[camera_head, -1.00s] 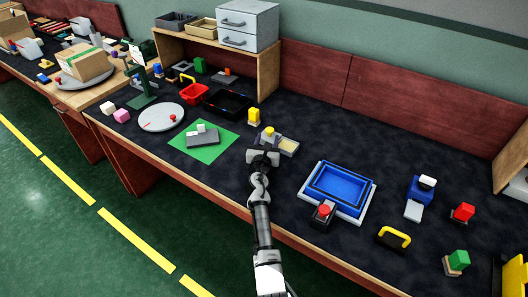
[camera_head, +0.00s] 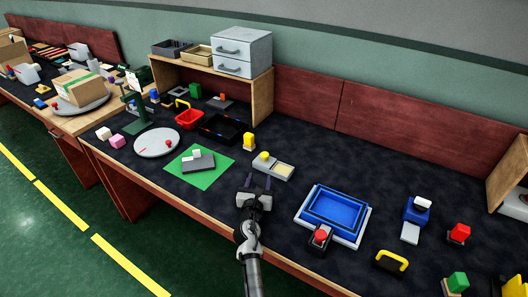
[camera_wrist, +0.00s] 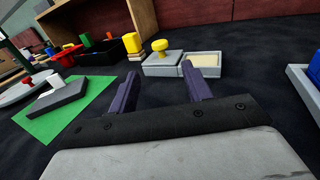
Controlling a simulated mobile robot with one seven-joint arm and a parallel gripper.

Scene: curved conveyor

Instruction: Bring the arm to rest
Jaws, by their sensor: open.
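My gripper (camera_head: 258,184) is open and empty over the front part of the dark worktop (camera_head: 285,215). Its two dark fingers stand apart in the wrist view (camera_wrist: 158,82). A grey box with a yellow knob (camera_head: 264,156) and a pale yellow recessed tray (camera_head: 283,169) lie just beyond the fingertips, apart from them. In the wrist view the yellow knob (camera_wrist: 160,45) shows between and beyond the fingers.
A green mat (camera_head: 208,180) with a grey block lies to the left. A blue tray (camera_head: 338,207) and a red-button box (camera_head: 320,236) stand to the right. A yellow handle (camera_head: 392,259) is near the front edge. A shelf with drawers (camera_head: 243,49) stands behind.

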